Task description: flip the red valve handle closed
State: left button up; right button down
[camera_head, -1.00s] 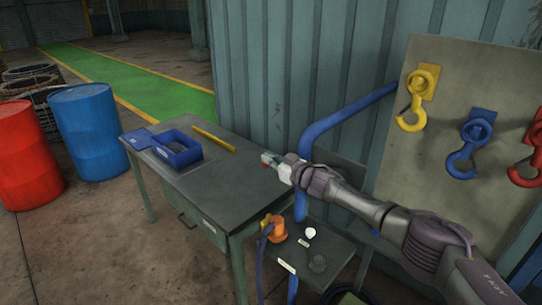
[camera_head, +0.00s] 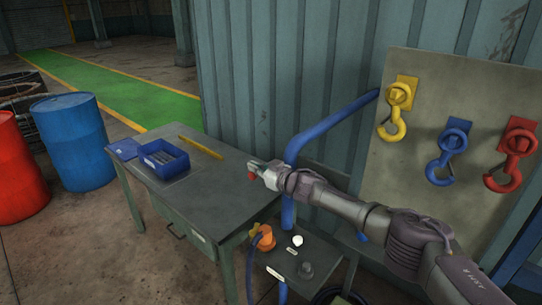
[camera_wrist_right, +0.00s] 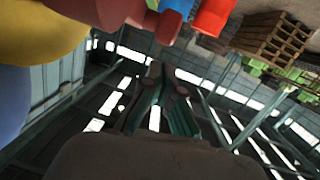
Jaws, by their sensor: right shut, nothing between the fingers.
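A small red part (camera_head: 251,177), which looks like the end of the valve handle, shows just under and beside my right gripper's tips. My right gripper (camera_head: 257,167) is shut and empty, in front of the blue pipe (camera_head: 291,152). In the right wrist view, a dark red handle-like part (camera_wrist_right: 165,24) is near the top, above the shut fingers (camera_wrist_right: 155,76). A yellow rounded part (camera_wrist_right: 30,32) and a blue one (camera_wrist_right: 10,95) are close at the left. I cannot tell whether the gripper touches the handle. The rest of the valve is hidden in the head view. My left gripper is out of view.
A grey table (camera_head: 205,190) holds a blue box (camera_head: 163,160) and a yellow bar (camera_head: 201,147). A low shelf (camera_head: 318,266) with an orange fitting (camera_head: 262,238) is below my right arm. A hook board (camera_head: 420,120) stands at the right. Barrels (camera_head: 72,138) stand at the far left.

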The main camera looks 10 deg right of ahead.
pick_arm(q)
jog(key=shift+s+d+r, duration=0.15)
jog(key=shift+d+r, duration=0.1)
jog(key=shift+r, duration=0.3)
pick_arm(e)
jog(key=s+d+r, duration=0.4)
jog(key=s+r, duration=0.3)
jog(key=shift+s+d+r, duration=0.2)
jog(key=shift+s+d, duration=0.15)
